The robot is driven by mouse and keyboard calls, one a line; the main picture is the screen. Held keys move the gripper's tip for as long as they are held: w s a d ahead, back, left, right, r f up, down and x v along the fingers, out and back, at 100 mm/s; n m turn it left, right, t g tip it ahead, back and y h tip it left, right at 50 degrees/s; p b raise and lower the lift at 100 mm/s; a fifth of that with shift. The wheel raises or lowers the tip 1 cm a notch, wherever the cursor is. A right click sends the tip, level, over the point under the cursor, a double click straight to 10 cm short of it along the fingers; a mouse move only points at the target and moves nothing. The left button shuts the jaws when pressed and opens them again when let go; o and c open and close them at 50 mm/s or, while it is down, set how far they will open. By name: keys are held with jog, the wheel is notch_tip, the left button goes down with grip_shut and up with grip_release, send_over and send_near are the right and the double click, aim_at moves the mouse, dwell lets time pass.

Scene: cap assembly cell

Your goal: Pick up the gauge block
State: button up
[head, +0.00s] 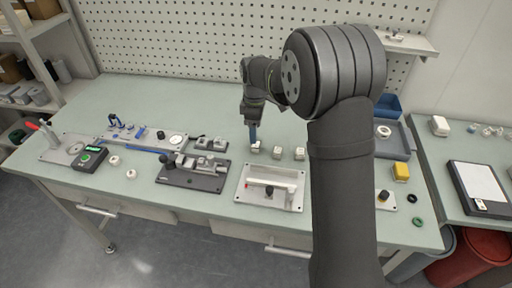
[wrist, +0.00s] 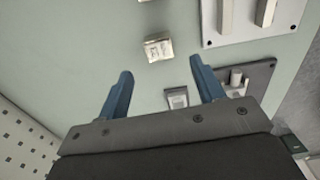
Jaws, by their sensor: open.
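Several small pale blocks stand in a row on the bench in the head view. The leftmost pale block (head: 256,149) is just below my gripper (head: 253,138); the middle one (head: 277,153) and right one (head: 299,153) stand beside it. I cannot tell by marking which is the gauge block. In the wrist view a pale metallic block (wrist: 158,48) lies on the bench ahead of my gripper's blue fingertips (wrist: 160,80). The fingers are spread and nothing is held between them. The block is apart from both fingers.
A pale fixture plate (head: 249,198) with a white bar is in front of the blocks. A dark fixture (head: 181,177) and a small dark holder (head: 218,148) are to the left.

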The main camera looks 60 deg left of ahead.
aim_at(256, 147)
jog(key=shift+f, duration=3.55)
jog(key=c, duration=1.3)
